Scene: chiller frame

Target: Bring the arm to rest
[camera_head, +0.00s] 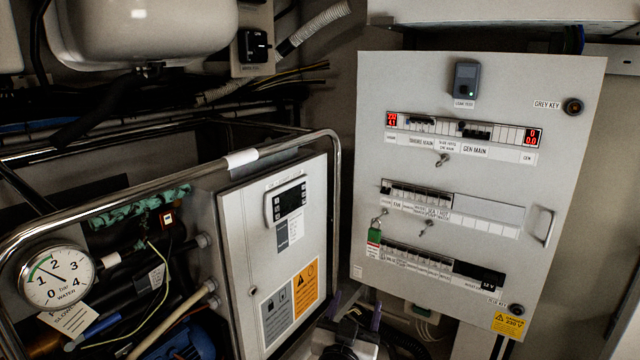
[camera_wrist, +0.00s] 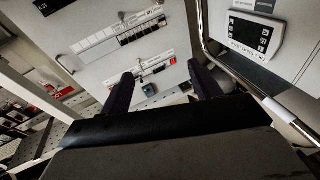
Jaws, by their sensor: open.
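My gripper (camera_wrist: 163,84) shows in the wrist view with its two dark fingers spread apart and nothing between them. In the head view my gripper (camera_head: 356,311) is low in the middle, in front of the gap between the chiller cabinet (camera_head: 236,250) and the breaker panel (camera_head: 465,175). Its fingers look purplish there and are partly hidden. It appears apart from both, though its exact distance from them cannot be told. The breaker panel (camera_wrist: 100,60) also fills the upper left of the wrist view.
A bent metal tube frame (camera_head: 334,200) surrounds the chiller cabinet. A pressure gauge (camera_head: 57,276) and pipes sit at left. The panel carries key switches, a green padlock (camera_head: 374,238) and a handle (camera_head: 543,226). A white tank (camera_head: 140,30) is at upper left. Free room around my gripper looks narrow.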

